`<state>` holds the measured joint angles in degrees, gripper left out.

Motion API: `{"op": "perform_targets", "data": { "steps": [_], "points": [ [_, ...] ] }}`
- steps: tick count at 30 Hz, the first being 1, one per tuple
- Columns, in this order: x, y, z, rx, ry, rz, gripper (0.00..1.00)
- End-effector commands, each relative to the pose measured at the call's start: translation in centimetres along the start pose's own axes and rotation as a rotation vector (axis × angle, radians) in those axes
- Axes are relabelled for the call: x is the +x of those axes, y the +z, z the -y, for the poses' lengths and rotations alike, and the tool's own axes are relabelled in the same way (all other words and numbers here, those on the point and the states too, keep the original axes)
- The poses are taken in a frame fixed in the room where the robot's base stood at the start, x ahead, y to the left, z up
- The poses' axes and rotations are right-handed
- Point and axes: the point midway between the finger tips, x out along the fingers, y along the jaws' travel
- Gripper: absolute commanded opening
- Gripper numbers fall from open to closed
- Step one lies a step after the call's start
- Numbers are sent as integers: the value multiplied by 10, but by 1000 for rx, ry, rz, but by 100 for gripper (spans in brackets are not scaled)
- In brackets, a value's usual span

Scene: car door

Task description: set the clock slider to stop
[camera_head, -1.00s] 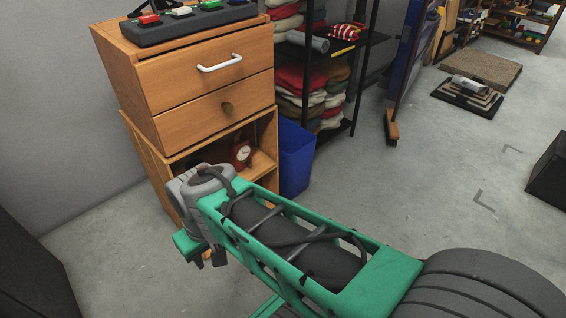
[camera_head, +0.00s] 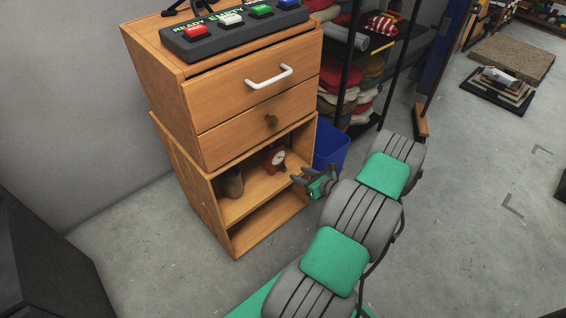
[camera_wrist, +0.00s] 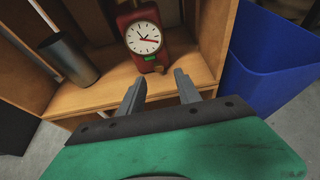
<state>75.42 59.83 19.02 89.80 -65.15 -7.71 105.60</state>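The red clock (camera_head: 276,158) stands upright on the upper shelf of the open wooden cabinet (camera_head: 190,196). In the wrist view the clock (camera_wrist: 143,37) shows a round white face with dark and red hands. A small green piece (camera_wrist: 151,58) sits on its front just below the face; I cannot tell whether it is the slider or how it is set. My gripper (camera_wrist: 159,76) is open, its two fingers apart with nothing between them. It is in front of the shelf, pointing at the clock. My gripper also shows in the head view (camera_head: 302,177), just right of the clock and apart from it.
A dark cylindrical cup (camera_wrist: 68,58) stands left of the clock on the shelf. A blue bin (camera_wrist: 272,65) is close on the right, beyond the cabinet's side wall. Drawers (camera_head: 255,88) and a button panel (camera_head: 235,33) are above. Floor to the left is clear.

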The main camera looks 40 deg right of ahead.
Motion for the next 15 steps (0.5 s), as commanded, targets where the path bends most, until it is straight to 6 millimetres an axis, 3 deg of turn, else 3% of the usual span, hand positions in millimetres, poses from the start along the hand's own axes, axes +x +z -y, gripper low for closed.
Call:
{"op": "perform_targets", "data": {
  "steps": [9, 15],
  "points": [
    [59, -3, -7, -2, 13, 1, 40],
    [78, -1, -5, -1, 9, 0, 40]
  ]
}}
